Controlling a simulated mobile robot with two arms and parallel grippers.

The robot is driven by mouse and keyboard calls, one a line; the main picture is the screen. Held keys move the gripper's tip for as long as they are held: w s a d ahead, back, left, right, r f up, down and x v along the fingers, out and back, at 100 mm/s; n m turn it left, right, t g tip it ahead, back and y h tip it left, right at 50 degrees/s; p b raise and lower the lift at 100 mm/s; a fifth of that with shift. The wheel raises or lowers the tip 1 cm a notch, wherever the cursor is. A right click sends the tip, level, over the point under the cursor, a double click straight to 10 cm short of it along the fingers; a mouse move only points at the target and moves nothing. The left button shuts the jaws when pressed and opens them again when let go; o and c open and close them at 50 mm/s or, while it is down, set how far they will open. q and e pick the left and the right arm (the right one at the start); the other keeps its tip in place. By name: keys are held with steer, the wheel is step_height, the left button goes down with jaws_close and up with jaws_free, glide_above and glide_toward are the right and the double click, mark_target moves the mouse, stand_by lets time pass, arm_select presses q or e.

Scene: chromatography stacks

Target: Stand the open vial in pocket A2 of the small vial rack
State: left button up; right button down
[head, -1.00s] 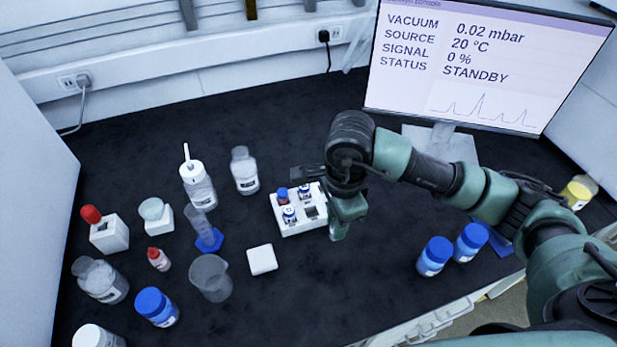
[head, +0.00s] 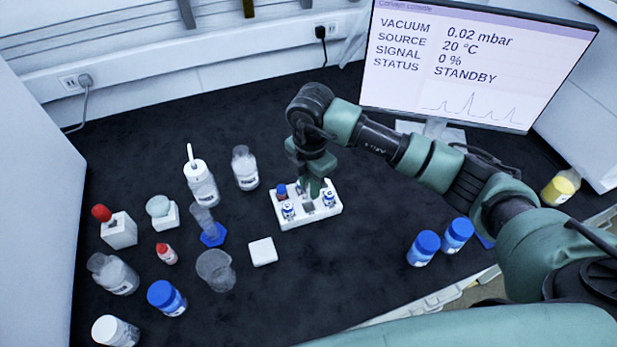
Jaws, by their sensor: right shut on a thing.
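The small white vial rack (head: 318,217) stands near the middle of the bench. My right gripper (head: 312,194) points down over the middle of the rack, shut on the open vial, which the fingers mostly hide. I cannot tell whether this vial touches the rack or how deep it sits. My left gripper is not in view.
Bottles, a beaker (head: 215,270), a cylinder on a blue base (head: 213,236) and a white square block (head: 263,251) stand left of the rack. Two blue-capped jars (head: 440,243) stand to the right. A monitor (head: 475,65) stands behind. The bench in front of the rack is clear.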

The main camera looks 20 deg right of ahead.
mark_target(309, 201)
steer(key=shift+w+r+m, duration=0.1)
steer(key=shift+w+m, duration=0.2)
steer(key=shift+m, duration=0.9)
steer(key=shift+a+f, duration=0.1)
steer(key=shift+f, duration=0.15)
steer(key=shift+f+b, duration=1.55)
steer(key=shift+f, duration=0.35)
steer(key=shift+f, duration=0.1)
steer(key=shift+f+b, duration=0.65)
steer(key=shift+f, duration=0.4)
steer(key=shift+f, duration=0.15)
steer(key=shift+f+b, duration=0.3)
steer(key=shift+f, duration=0.1)
